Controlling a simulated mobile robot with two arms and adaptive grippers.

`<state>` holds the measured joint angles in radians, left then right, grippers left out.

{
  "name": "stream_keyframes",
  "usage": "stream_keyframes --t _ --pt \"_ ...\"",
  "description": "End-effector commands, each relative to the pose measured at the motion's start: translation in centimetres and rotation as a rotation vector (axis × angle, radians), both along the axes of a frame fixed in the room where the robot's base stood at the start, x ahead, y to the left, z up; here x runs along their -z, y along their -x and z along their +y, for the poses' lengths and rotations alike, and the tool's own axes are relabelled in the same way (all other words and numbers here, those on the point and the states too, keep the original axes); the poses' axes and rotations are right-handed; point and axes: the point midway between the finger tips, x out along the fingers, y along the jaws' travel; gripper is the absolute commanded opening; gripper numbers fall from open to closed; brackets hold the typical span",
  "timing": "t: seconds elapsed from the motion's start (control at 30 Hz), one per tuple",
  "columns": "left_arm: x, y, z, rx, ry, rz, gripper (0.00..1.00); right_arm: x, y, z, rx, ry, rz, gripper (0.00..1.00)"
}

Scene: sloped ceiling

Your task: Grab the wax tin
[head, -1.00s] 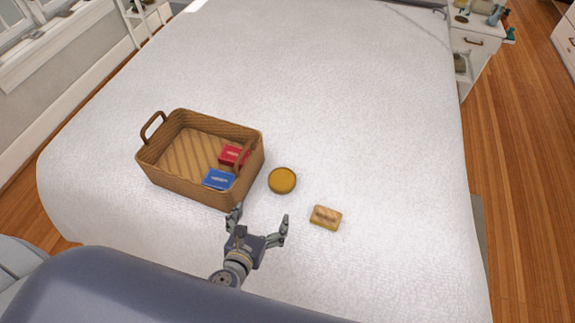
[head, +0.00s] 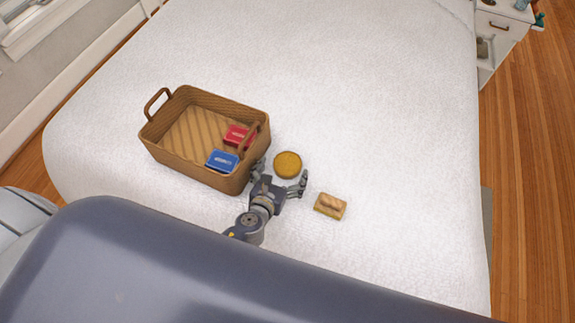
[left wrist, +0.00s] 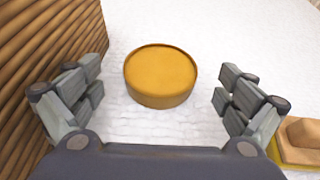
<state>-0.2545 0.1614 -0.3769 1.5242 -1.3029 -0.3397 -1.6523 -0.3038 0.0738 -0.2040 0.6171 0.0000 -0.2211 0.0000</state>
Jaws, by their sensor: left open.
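The wax tin (head: 287,165) is a round, flat, amber-yellow tin lying on the white bed, just right of the basket. In the left wrist view the tin (left wrist: 160,75) sits centred ahead of my left gripper (left wrist: 160,92), with a finger to each side and clear space between. My left gripper (head: 280,178) is open and empty, right at the near side of the tin in the head view. My right gripper is not in view.
A wicker basket (head: 165,146) stands close on the left of my left gripper, holding a red box (head: 238,136) and a blue box (head: 222,160). A tan brush-like block (head: 330,206) lies to the right. The bed (head: 390,120) beyond is clear.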

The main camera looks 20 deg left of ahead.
Motion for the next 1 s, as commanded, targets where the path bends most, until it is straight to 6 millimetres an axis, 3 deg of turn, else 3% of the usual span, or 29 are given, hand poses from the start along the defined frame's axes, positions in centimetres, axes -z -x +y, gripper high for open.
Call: stream_keyframes --t 0.13,0.43,0.7,1.0 --pt "0.8 -1.8 -0.1 0.000 -0.001 -0.002 0.97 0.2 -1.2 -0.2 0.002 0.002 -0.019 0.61" --pt "1.0 -2.3 -0.1 0.001 -0.001 0.000 0.97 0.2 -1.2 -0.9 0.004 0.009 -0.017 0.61" --pt "1.0 -2.2 -0.1 0.001 -0.001 0.000 0.42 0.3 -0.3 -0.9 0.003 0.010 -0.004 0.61" --pt "0.8 -2.3 -0.1 0.001 -0.001 -0.001 0.42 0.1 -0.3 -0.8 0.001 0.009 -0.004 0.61"
